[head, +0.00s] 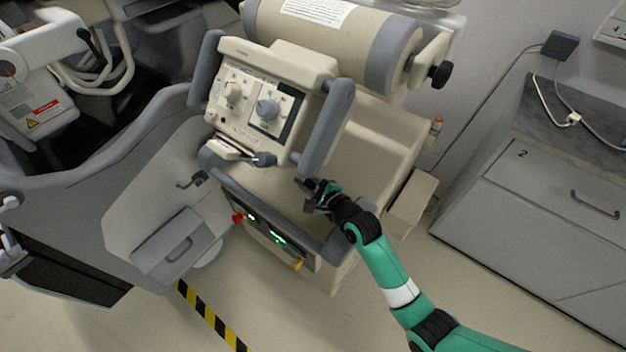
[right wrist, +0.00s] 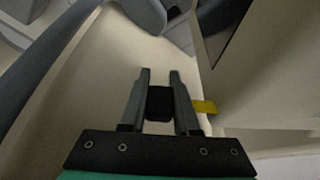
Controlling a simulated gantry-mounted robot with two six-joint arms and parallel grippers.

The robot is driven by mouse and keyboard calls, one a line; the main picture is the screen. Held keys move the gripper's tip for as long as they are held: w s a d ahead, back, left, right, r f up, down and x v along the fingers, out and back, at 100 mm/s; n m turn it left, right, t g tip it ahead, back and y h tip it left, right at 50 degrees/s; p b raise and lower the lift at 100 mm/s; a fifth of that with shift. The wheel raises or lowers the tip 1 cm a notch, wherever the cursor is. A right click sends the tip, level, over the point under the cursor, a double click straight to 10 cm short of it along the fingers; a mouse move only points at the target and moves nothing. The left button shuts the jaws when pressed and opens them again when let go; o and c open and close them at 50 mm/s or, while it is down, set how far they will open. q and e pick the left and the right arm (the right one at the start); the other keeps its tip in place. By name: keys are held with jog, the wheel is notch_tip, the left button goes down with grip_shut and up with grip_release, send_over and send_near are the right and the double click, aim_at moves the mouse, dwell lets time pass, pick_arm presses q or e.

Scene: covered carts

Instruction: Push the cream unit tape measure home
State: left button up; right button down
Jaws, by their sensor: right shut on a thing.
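The cream unit (head: 375,140) stands in the middle of the head view, with a knobbed control panel and grey handles. My right gripper (head: 312,192) is over its top, just below the lower end of the right-hand grey handle (head: 325,125). In the right wrist view the fingers (right wrist: 160,75) are a little apart, with a small black block (right wrist: 160,103) between them. The right gripper is shut on this block. I cannot tell whether it belongs to the tape measure, and no tape is clearly visible. My left gripper is not in view.
A lit panel (head: 265,238) with a red button (head: 238,218) and a yellow tab (head: 299,265) is on the unit's lower front. A grey covered cart (head: 150,200) stands close at left. A drawer cabinet (head: 550,190) stands at right.

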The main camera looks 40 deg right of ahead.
jog(key=shift+d+r, duration=0.2)
jog(key=shift+r, duration=0.05)
jog(key=c, duration=0.6)
grip_release()
jog(key=shift+f, duration=0.1)
jog(key=shift+c, duration=0.2)
jog(key=p+v, duration=0.5)
jog(key=v, duration=0.6)
jog(key=shift+s, duration=0.35)
jog(key=shift+a, duration=0.1)
